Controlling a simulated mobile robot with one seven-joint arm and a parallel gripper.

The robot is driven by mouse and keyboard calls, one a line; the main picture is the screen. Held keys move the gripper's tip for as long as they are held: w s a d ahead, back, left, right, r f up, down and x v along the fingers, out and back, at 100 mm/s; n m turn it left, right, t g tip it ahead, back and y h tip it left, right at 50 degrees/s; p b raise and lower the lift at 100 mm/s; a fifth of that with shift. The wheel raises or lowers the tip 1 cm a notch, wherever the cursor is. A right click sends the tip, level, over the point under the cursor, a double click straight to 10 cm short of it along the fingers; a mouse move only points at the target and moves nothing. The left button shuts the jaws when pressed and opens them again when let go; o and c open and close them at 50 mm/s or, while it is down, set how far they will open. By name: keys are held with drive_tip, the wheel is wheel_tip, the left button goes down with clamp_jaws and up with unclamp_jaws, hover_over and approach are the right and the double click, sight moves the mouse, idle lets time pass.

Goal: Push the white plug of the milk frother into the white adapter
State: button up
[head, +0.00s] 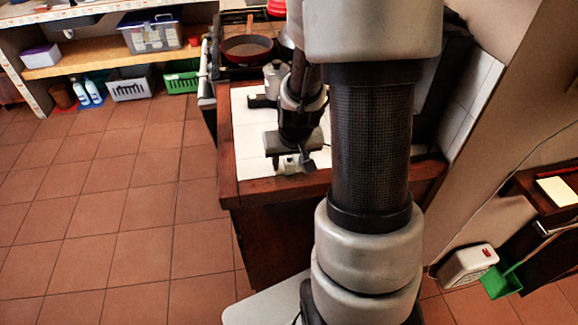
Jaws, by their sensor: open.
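My gripper (290,168) is open, low over the near end of the white-tiled counter (255,150). A small whitish piece (289,164) shows between or just behind its fingers. I cannot tell whether it is the plug, the adapter, or both, nor whether the fingers touch it. A light grey, canister-like object (275,72) stands behind my gripper on the counter and may be the milk frother. My arm hides much of the counter.
A stove with a dark red pan (247,47) is behind the counter. The counter has a wooden edge (285,187). A wall closes off its right side. Shelves with bins (150,32) stand at the back left. The tiled floor (130,220) on the left is clear.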

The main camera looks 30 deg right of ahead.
sight(290, 161)
drive_tip(key=c, duration=1.1)
drive_tip(key=shift+r, duration=0.1)
wheel_tip(290, 161, up, 10)
drive_tip(key=shift+p, duration=1)
drive_tip(key=shift+d, duration=0.1)
